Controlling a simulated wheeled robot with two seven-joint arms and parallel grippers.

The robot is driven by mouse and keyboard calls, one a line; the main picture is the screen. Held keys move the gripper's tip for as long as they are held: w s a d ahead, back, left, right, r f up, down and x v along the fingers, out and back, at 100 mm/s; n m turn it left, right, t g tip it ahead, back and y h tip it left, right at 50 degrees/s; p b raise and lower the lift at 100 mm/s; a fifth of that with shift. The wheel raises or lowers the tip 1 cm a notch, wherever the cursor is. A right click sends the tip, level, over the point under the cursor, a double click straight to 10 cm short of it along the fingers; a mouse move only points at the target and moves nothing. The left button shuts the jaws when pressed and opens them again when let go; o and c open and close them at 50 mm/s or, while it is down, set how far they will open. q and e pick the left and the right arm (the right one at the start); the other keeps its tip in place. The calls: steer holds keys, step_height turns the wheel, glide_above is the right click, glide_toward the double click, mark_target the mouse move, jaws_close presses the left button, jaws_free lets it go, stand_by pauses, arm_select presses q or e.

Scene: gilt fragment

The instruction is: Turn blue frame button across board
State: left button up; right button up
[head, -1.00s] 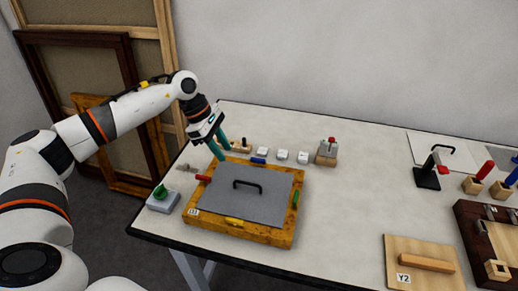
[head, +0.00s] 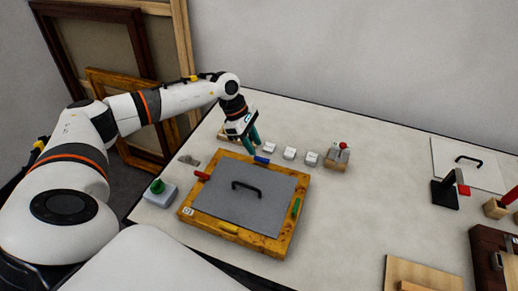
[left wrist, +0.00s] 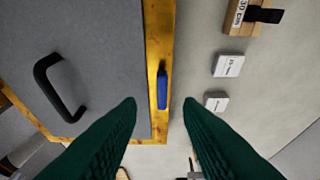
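The gilt-yellow frame (head: 270,244) lies flat on the table around a grey board (head: 240,205) with a black handle (head: 247,185). The blue button (head: 262,160) sits on the frame's far bar. In the left wrist view the blue button (left wrist: 162,90) lies lengthwise along the bar, not across the board. My left gripper (head: 252,146) is just above and beyond the far bar, near the blue button. In the left wrist view its two dark green fingers (left wrist: 160,106) are spread apart, with nothing between them visibly gripped. My right gripper is not in view.
Red (head: 201,175), green (head: 295,207) and yellow (head: 228,228) buttons sit on the other bars. Small white blocks (head: 289,153) and a wooden block with a red knob (head: 338,157) stand beyond the frame. A green-knobbed box (head: 160,192) stands left. The table's middle right is clear.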

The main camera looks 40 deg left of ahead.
mark_target(261, 158)
arm_select(q)
steer(key=x, duration=0.2)
steer(key=p+x, duration=0.1)
steer(key=x, duration=0.1)
steer(key=shift+w, duration=0.25)
steer(key=shift+s+d+f, duration=0.1)
steer(key=shift+d+f, duration=0.1)
steer(key=shift+f, duration=0.2)
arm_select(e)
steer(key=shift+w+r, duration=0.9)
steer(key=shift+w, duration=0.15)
arm_select(q)
jaws_close()
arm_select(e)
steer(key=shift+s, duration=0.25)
